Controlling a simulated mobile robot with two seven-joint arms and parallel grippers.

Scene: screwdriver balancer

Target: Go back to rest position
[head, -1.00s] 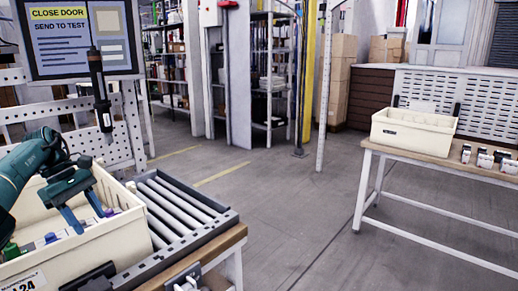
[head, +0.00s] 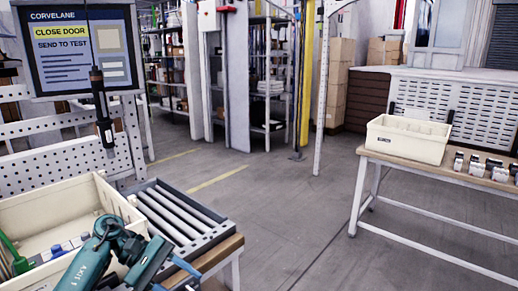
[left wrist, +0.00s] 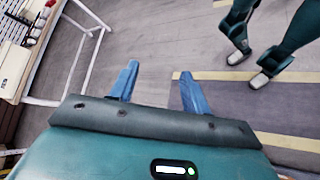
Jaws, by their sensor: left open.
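My left gripper (head: 178,272) is at the bottom of the head view, in front of the cream bin's right corner and the roller rack's near end. In the left wrist view its two blue fingers (left wrist: 158,82) are spread apart with only floor between them, so it is open and empty. My right gripper does not show in either view. The dark screwdriver (head: 101,108) hangs upright in front of the screen, apart from my gripper.
The cream bin (head: 112,193) holds several small items, with a roller rack (head: 185,215) beside it. A screen (head: 80,50) stands behind. At right, a table (head: 400,162) carries another bin (head: 408,138) and several small parts (head: 475,165). The floor (head: 275,195) between is clear.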

